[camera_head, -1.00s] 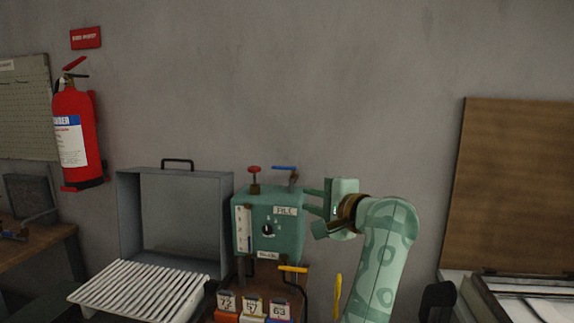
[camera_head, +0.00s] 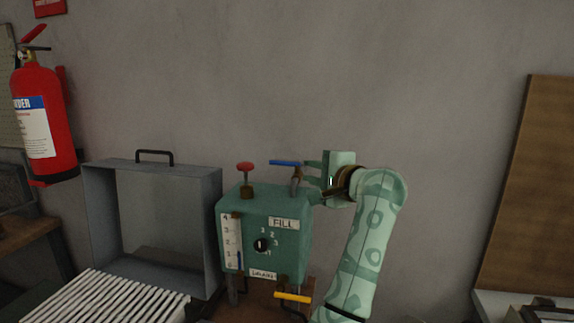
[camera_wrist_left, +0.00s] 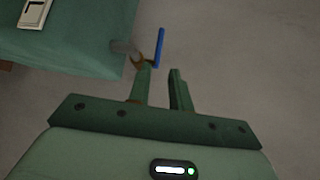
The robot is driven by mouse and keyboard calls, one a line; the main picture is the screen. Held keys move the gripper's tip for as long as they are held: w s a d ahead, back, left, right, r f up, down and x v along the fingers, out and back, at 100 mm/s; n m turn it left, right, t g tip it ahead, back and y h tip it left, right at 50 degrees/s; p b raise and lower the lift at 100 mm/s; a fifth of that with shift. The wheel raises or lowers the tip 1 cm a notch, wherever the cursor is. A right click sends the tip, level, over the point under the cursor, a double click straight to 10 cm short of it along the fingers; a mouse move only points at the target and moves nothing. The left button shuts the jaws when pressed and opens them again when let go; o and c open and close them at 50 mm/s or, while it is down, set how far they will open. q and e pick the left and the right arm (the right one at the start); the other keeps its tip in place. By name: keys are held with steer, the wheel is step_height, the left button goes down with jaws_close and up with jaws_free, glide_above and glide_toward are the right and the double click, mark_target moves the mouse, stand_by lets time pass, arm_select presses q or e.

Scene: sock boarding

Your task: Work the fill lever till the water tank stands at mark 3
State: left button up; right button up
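The green water tank (camera_head: 290,258) stands in the middle of the head view. Its gauge (camera_head: 231,243) has a short blue column low down, near mark 1; the exact level is hard to read. A blue-handled lever (camera_head: 286,163) rises from the tank top, above the FILL label (camera_head: 284,223). My left gripper (camera_head: 310,172) is just right of the lever, fingers toward it. In the left wrist view, the fingers (camera_wrist_left: 162,72) are apart with nothing between them, and the blue handle (camera_wrist_left: 160,47) is just beyond their tips. My right gripper is not in view.
A red knob (camera_head: 245,167) stands beside the lever on the tank top. A dial (camera_head: 262,245) is on its front, and a yellow-handled lever (camera_head: 293,297) is below. A grey open box (camera_head: 100,225) and white slatted rack (camera_head: 105,301) are at left. Wall space above is clear.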

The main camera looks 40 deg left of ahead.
mark_target(283, 164)
arm_select(q)
steer(key=b+x, duration=0.1)
steer(key=x, duration=1)
steer(key=shift+a+f, duration=0.15)
steer(key=shift+a, duration=0.2)
jaws_close()
